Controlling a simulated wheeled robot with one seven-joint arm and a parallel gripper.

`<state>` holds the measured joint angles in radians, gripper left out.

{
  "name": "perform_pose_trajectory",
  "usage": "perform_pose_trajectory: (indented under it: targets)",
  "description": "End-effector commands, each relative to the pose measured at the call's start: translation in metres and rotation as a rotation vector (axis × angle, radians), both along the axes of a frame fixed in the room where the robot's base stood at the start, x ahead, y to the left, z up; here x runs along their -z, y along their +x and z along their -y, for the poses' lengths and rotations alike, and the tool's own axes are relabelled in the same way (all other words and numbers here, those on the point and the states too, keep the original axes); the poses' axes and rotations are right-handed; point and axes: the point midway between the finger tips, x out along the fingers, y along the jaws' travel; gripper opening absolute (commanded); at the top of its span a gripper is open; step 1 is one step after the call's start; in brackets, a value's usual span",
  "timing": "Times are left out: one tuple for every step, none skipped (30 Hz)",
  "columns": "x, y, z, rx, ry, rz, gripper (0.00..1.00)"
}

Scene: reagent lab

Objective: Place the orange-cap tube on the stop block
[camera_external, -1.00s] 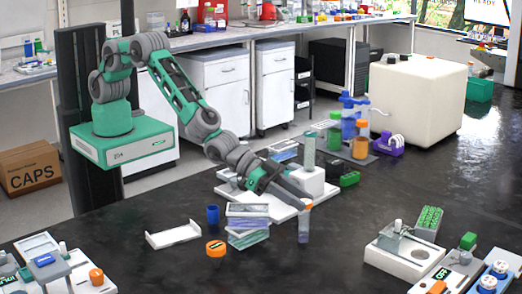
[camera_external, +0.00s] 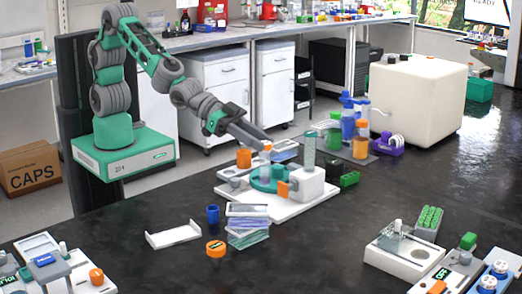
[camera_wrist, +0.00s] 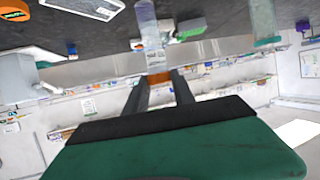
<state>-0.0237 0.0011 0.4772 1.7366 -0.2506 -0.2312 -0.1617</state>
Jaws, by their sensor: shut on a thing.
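My gripper (camera_external: 268,142) is shut on the orange-cap tube (camera_external: 266,159), near its cap. The tube hangs roughly upright over a teal round part (camera_external: 268,179) on a white base plate (camera_external: 290,210). I cannot tell whether its lower end touches anything. In the wrist view, the tube's clear body with a pale label (camera_wrist: 150,30) extends from the orange cap between my fingers (camera_wrist: 158,82). A white block (camera_external: 309,184) with a clear column stands right of the teal part, with an orange piece (camera_external: 282,189) at its left. I cannot tell which part is the stop block.
Stacked trays (camera_external: 248,228), an orange-topped disc (camera_external: 215,249), a blue cup (camera_external: 213,214) and a white tray (camera_external: 173,234) lie in front. Coloured bottles (camera_external: 348,130) stand behind right, near a large white box (camera_external: 418,97). The dark bench is clear at front centre.

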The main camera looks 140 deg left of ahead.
Motion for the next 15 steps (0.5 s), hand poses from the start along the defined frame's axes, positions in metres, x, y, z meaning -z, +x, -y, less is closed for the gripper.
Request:
perform_pose_trajectory:
  targets:
    - [-0.002, -0.006, 0.001, 0.001, 0.000, 0.002, 0.00]
    - [-0.003, -0.008, 0.001, 0.000, 0.001, 0.002, 0.00]
    - [-0.005, -0.010, 0.001, 0.000, 0.001, 0.002, 0.00]
    - [-0.005, -0.012, 0.001, 0.000, 0.000, 0.001, 0.00]
    - [-0.005, -0.013, 0.000, -0.002, 0.000, 0.001, 0.00]
    - [-0.004, -0.014, -0.003, -0.008, 0.000, 0.000, 0.00]
    - [-0.003, -0.015, -0.007, -0.014, 0.000, 0.000, 0.00]
    - [-0.002, -0.016, -0.012, -0.022, 0.001, 0.000, 0.00]
    - [0.000, -0.017, -0.023, -0.040, 0.000, 0.000, 0.00]
    - [0.001, -0.019, -0.032, -0.055, 0.000, 0.000, 0.00]
    - [0.002, -0.021, -0.044, -0.074, 0.000, 0.001, 0.00]
    - [0.002, -0.025, -0.061, -0.102, 0.000, 0.002, 0.00]
    - [0.001, -0.029, -0.076, -0.126, 0.001, 0.003, 0.00]
    - [0.000, -0.033, -0.091, -0.152, 0.001, 0.003, 0.00]
    - [-0.005, -0.039, -0.113, -0.186, 0.001, 0.006, 0.00]
